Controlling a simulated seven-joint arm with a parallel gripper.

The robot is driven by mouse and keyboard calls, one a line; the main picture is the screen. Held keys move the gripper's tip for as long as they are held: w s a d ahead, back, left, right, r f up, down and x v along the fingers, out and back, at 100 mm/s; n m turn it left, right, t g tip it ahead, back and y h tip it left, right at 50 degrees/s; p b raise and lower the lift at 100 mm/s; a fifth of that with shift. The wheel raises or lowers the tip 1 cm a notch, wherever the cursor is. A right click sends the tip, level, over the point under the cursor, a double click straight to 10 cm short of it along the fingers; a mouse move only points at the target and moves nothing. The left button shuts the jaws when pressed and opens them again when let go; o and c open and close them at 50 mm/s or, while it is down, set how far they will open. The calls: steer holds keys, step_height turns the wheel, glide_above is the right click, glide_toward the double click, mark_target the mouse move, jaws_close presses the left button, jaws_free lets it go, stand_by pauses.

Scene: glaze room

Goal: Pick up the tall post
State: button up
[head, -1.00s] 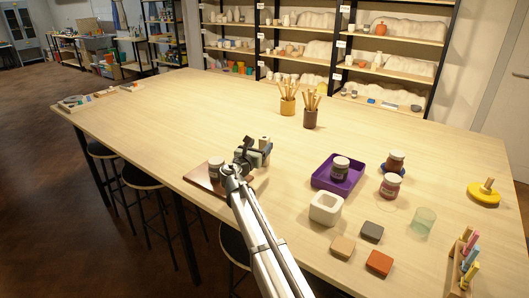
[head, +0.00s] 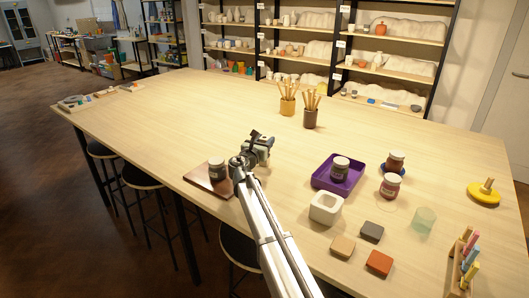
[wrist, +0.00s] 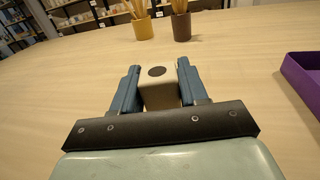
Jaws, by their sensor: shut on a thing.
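My gripper (wrist: 155,84) is shut on a pale, squared post (wrist: 158,94) with a dark round spot on its end, seen in the wrist view between the two blue fingers. In the head view my gripper (head: 262,146) is over the middle of the table, to the right of a brown board, and mostly hides the post. I cannot tell whether the post's foot touches the table.
A dark jar (head: 216,168) stands on the brown board (head: 197,177). A purple tray (head: 321,180) with a jar and a white square pot (head: 325,208) are to the right. Two brush cups (head: 288,106) stand behind.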

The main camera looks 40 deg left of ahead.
steer(key=c, duration=0.6)
